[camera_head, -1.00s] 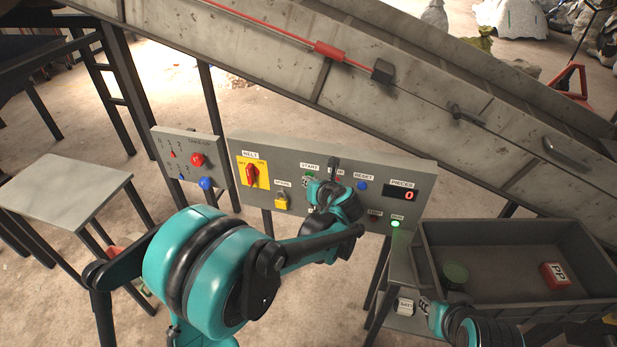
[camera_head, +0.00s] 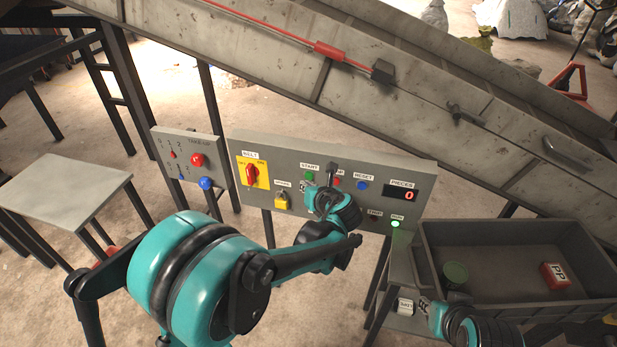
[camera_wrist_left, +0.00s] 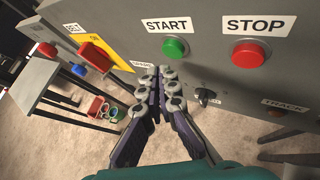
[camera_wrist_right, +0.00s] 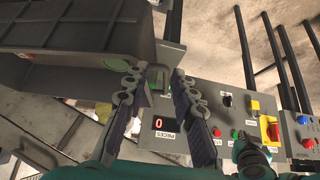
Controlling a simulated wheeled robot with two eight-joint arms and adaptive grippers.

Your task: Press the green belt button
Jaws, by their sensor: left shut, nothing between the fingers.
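The green button sits under the START label on the grey control panel; it shows in the left wrist view (camera_wrist_left: 175,47) and small in the head view (camera_head: 309,176). My left gripper (camera_wrist_left: 160,75) is shut and empty, its fingertips just below and left of the green button in the left wrist view. They appear apart from it. In the head view the left gripper (camera_head: 305,187) is in front of the panel, partly hidden by its own wrist. My right gripper (camera_wrist_right: 157,78) is open and empty, near the grey bin.
The red STOP button (camera_wrist_left: 250,52) is right of the green one. The panel also holds a yellow-and-red BELT switch (camera_head: 252,173), a blue RESET button (camera_head: 362,185) and a PIECES display (camera_head: 401,193) reading 0. A grey bin (camera_head: 430,235) stands at right.

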